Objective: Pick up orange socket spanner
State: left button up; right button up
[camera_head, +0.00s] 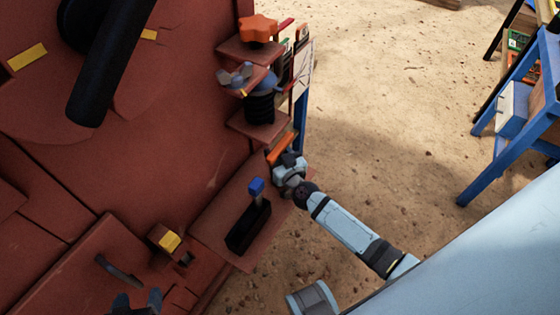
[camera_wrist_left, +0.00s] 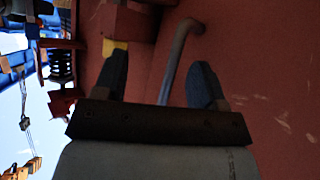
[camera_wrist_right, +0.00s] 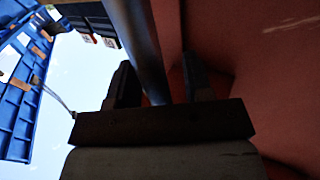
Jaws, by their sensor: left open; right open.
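An orange bar-like piece (camera_head: 281,148), possibly the orange socket spanner, shows at the right edge of the red machine in the head view, right beside my right gripper (camera_head: 288,166). Its full shape is hidden. In the right wrist view, a grey rod (camera_wrist_right: 138,45) runs between the open fingers of my right gripper (camera_wrist_right: 160,85); I cannot tell whether it belongs to the orange piece or touches a finger. My left gripper (camera_head: 137,302) is at the bottom of the head view. In the left wrist view its fingers (camera_wrist_left: 160,80) are open on either side of a bent grey handle (camera_wrist_left: 178,55).
The red machine (camera_head: 130,170) fills the left. Its side shelves hold an orange star knob (camera_head: 258,28), a grey wing nut (camera_head: 235,74) and a black spring (camera_head: 260,107). A blue-tipped lever (camera_head: 256,186) stands near my right gripper. Sandy ground (camera_head: 400,100) is open; a blue rack (camera_head: 500,160) stands right.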

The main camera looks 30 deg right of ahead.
jog(key=shift+w, duration=0.1)
jog(key=shift+c, duration=0.4)
grip_shut()
jog(key=shift+r, duration=0.1)
jog(key=shift+r, duration=0.1)
